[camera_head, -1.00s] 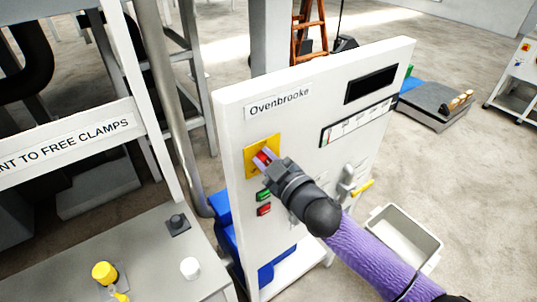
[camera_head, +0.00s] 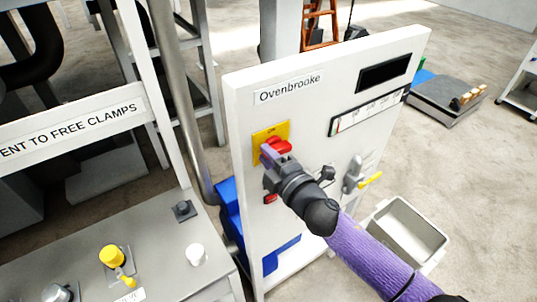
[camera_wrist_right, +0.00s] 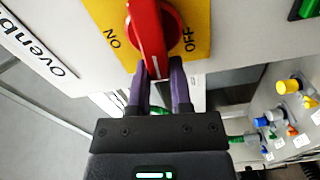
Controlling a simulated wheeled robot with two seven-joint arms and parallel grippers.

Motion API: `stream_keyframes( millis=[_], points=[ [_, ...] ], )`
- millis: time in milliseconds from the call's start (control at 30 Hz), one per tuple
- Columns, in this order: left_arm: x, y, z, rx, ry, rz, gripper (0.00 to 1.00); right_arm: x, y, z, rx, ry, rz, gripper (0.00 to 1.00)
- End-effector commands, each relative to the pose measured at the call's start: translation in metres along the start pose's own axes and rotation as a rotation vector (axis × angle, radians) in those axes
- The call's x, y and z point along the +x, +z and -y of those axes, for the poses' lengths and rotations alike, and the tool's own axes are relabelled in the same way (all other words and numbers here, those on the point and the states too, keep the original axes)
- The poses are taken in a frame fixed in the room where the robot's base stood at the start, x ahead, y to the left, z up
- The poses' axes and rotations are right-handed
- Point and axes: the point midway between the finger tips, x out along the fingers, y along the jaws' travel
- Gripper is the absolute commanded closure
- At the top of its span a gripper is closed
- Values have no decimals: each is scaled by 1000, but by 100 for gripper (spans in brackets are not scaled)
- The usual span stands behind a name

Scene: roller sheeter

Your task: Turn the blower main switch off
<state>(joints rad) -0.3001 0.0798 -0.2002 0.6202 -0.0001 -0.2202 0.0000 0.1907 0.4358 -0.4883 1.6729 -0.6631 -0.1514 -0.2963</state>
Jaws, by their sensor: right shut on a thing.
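The blower main switch is a red rotary handle (camera_head: 279,146) on a yellow plate (camera_head: 262,134), on the front of the white Ovenbrooke cabinet. In the right wrist view the red handle (camera_wrist_right: 148,30) lies between the ON and OFF labels, its white-marked end towards my gripper. My right gripper (camera_head: 268,154) is shut on the handle's end; its purple fingers (camera_wrist_right: 160,82) flank it in the wrist view. The gripper hides part of the plate in the head view. My left gripper is not in view.
A red button (camera_head: 270,199) shows beside my gripper below the plate. A grey lever with a yellow end (camera_head: 370,180) is to the right on the cabinet. A grey bench (camera_head: 165,262) with knobs stands at left, and a pale bin (camera_head: 405,232) sits on the floor at right.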

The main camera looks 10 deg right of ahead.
Motion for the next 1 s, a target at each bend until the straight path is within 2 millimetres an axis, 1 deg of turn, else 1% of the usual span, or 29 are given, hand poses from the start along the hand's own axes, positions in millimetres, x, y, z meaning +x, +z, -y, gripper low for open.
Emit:
stream_keyframes(
  millis=[33,200,400,900,933,967,1000],
  points=[
    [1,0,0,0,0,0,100,-1,2,4,-22,-7,5,100],
    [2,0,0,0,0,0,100,0,2,5,-97,-6,5,100],
    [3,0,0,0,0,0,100,0,2,6,-144,-5,5,100],
    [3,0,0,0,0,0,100,0,2,6,-161,-4,4,100],
    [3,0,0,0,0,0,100,0,2,6,-161,-4,5,71],
    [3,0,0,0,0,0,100,0,2,6,-161,-4,4,64],
    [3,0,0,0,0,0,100,0,2,5,-160,-3,4,56]
  ],
)
